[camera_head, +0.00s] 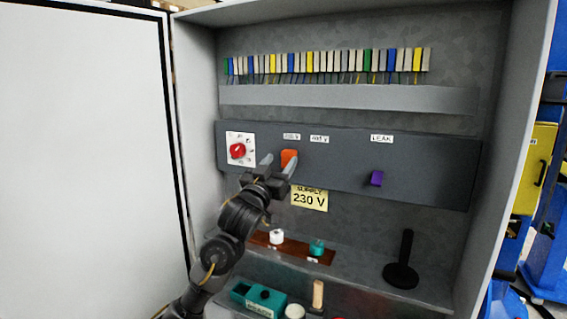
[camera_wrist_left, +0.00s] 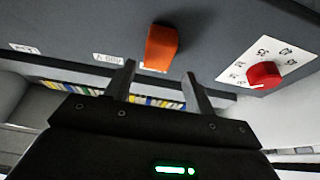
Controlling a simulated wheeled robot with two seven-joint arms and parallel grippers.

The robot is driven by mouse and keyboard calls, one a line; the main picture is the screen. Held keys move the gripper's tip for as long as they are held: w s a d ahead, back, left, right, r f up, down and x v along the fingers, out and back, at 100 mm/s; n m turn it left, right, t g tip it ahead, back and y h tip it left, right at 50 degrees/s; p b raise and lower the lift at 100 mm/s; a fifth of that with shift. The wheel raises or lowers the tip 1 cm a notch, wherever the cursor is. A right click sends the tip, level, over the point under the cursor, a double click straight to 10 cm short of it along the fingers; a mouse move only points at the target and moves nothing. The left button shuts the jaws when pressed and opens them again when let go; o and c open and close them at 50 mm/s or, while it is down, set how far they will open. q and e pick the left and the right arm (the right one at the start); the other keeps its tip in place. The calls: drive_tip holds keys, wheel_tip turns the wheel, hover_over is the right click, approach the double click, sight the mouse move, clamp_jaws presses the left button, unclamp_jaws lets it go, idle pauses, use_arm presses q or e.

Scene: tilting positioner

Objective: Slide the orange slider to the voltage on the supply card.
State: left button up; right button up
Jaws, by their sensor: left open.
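The orange slider (camera_head: 289,157) sits on the dark panel, below the left of two small voltage labels. That label (camera_head: 291,136) seems to read 230 V and the right one (camera_head: 319,139) 400 V. The yellow supply card (camera_head: 309,200) below reads 230 V. My left gripper (camera_head: 279,163) is open, its fingertips close to the slider. In the left wrist view the slider (camera_wrist_left: 161,47) lies just beyond and between the fingertips (camera_wrist_left: 159,70), apparently not gripped. Whether a finger touches it I cannot tell. My right gripper is not in view.
A red knob (camera_head: 237,151) on a white dial is left of the slider. A purple part (camera_head: 376,178) is at the right, below the LEAK label (camera_head: 382,139). A black post (camera_head: 403,262) stands on the cabinet floor. The open door (camera_head: 85,160) is at left.

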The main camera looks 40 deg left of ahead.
use_arm(q)
drive_tip(key=b+v, duration=0.2)
drive_tip(key=v, duration=0.5)
drive_tip(key=shift+s, duration=0.2)
drive_tip(key=shift+f, duration=0.15)
